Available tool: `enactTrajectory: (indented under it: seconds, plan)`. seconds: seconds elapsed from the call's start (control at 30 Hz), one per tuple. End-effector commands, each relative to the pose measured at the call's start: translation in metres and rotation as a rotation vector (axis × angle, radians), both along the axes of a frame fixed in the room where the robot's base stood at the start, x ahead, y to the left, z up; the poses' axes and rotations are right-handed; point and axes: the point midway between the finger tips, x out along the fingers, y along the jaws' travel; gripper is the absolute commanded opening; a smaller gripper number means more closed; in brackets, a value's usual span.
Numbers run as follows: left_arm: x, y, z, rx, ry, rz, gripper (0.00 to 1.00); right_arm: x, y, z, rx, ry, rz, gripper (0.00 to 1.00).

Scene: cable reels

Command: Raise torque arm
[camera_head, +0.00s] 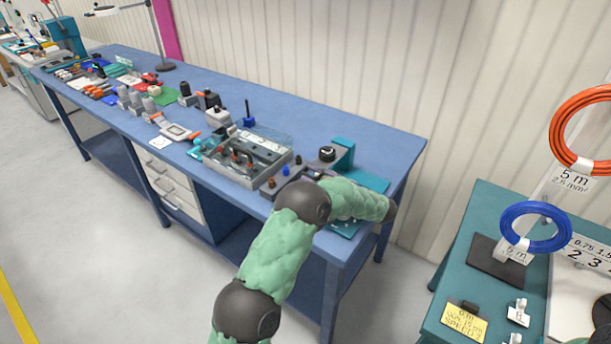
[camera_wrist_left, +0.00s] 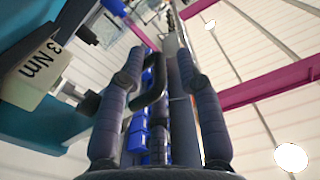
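A teal fixture (camera_head: 344,152) with a dark round part (camera_head: 327,154) stands at the right end of the blue bench. In the left wrist view, a white "3 Nm" label (camera_wrist_left: 38,72) sits on teal at the left. A black bent handle (camera_wrist_left: 153,84) shows between the fingers of my left gripper (camera_wrist_left: 160,60). The fingers are apart, with gaps around the handle; I cannot tell whether it touches the left finger. I cannot tell for sure if this handle is the torque arm. In the head view my green forearm covers part of the fixture and hides the gripper. My right gripper is out of view.
A grey tray of parts (camera_head: 240,168) stands left of the fixture on the blue bench (camera_head: 330,112). Grey floor lies in front.

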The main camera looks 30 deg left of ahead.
Motion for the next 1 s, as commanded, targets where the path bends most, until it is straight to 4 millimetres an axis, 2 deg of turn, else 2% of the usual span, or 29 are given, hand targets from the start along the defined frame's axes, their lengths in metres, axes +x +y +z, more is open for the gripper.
enactTrajectory:
  seconds: [0.1, 0.23, 0.6, 0.7, 0.73, 1.0]
  plan:
    - [0.001, 0.016, -0.001, -0.001, 0.000, 0.001, 0.35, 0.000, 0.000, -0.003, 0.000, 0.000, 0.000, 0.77]
    - [0.002, 0.027, 0.000, 0.000, 0.000, 0.001, 0.35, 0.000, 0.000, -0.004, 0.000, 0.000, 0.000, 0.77]
    - [0.002, 0.031, 0.000, 0.000, 0.000, 0.000, 0.35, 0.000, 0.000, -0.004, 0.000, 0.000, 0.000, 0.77]
    - [0.002, 0.031, 0.000, 0.000, 0.000, 0.000, 0.07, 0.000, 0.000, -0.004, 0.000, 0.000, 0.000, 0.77]
    - [0.002, 0.031, 0.000, 0.000, 0.000, 0.000, 0.00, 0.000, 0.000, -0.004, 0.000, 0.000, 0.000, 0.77]
    - [0.002, 0.031, 0.001, 0.000, 0.002, 0.000, 0.00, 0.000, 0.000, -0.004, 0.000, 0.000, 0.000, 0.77]
